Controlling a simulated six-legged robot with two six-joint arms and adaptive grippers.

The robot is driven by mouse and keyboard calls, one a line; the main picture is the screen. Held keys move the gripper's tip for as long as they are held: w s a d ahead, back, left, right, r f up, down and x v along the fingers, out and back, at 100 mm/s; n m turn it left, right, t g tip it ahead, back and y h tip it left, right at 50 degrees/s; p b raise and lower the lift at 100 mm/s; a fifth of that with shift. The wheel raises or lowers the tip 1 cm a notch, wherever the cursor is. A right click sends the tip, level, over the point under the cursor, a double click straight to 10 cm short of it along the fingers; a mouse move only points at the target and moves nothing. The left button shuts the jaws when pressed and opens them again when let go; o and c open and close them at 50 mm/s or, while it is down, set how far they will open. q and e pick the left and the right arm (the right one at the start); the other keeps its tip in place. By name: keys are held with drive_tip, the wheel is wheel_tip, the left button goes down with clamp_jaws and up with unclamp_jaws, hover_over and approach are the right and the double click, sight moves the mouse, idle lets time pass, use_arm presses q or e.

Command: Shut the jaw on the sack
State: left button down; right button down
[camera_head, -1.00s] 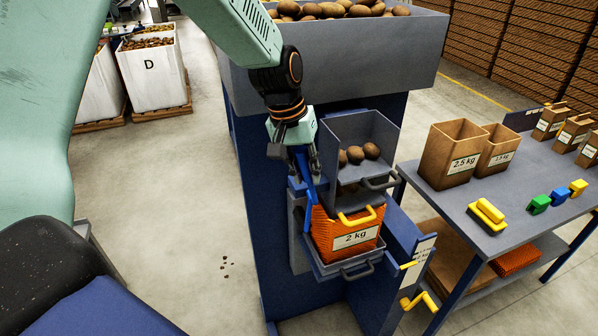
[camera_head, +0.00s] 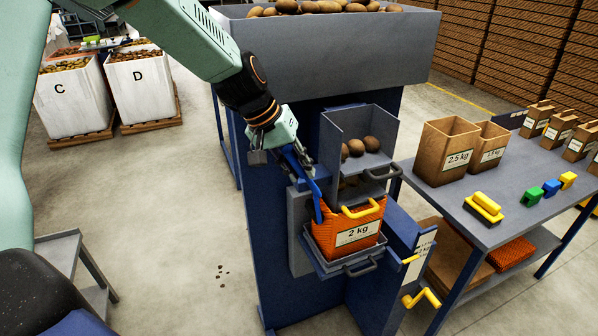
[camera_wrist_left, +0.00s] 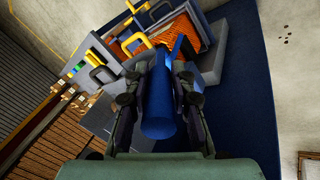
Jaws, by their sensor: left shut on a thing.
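An orange sack (camera_head: 337,228) labelled 2 kg sits on the grey support under the grey weighing pan (camera_head: 335,146) of the blue machine. A yellow handle (camera_head: 362,209) lies at the sack's top. A blue lever (camera_head: 316,197) slants up and left beside the sack's left edge. My left gripper (camera_head: 298,160) is shut on the lever's upper end. In the left wrist view the lever (camera_wrist_left: 158,115) lies between both fingers (camera_wrist_left: 160,90), with the sack (camera_wrist_left: 176,38) beyond it. The fingers hide part of the lever. My right gripper is not in view.
Several potatoes (camera_head: 365,145) lie in the pan. A yellow crank (camera_head: 421,298) and grey handles stick out at the machine's front.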

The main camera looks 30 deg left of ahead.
use_arm(q)
drive_tip(key=s+a+f+t+h+b, duration=0.1)
drive_tip(key=b, duration=0.2)
drive_tip(key=shift+t+b, duration=0.3)
drive_tip(key=shift+t, duration=0.1)
idle(0.4)
drive_tip(key=c, duration=1.5)
unclamp_jaws()
drive_tip(key=shift+f, duration=0.1)
drive_tip(key=o, duration=0.4)
drive_tip(key=shift+a+f, duration=0.1)
drive_tip(key=shift+a, duration=0.2)
drive_tip(key=v, duration=0.7)
drive_tip(key=shift+a, duration=0.15)
